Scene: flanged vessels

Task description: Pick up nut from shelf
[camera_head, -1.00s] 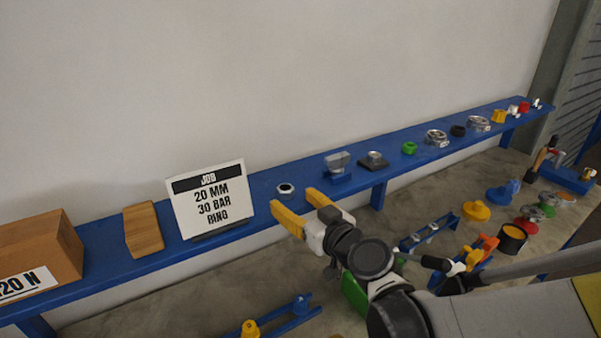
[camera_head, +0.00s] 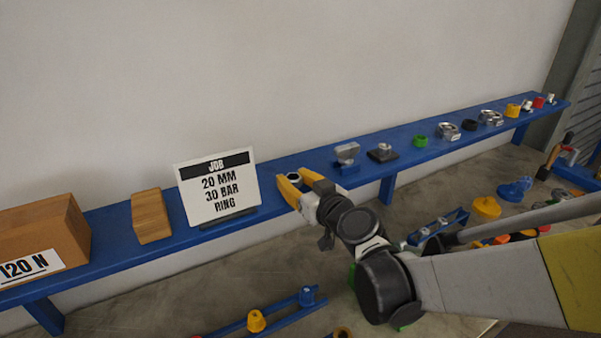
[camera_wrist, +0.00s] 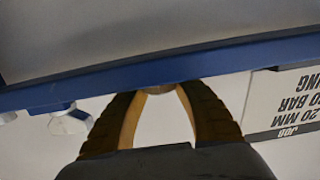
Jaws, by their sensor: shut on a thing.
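The nut (camera_head: 293,177) is a small silver-white ring on the blue shelf (camera_head: 282,167), just right of the job sign. My gripper (camera_head: 293,179) has its yellow fingers on either side of the nut and is shut on it. The nut appears to be still at shelf level, though I cannot tell whether it touches the shelf. In the wrist view the fingertips (camera_wrist: 160,88) come together at the blue shelf edge, with a small brownish-grey bit of something between them; the nut is mostly hidden there.
The job sign (camera_head: 217,186) stands close left of my gripper, with a wooden block (camera_head: 150,216) and a cardboard box (camera_head: 40,240) further left. A clear-grey block on a blue base (camera_head: 347,155) and a dark-based part (camera_head: 383,152) stand to the right. The wall rises behind the shelf.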

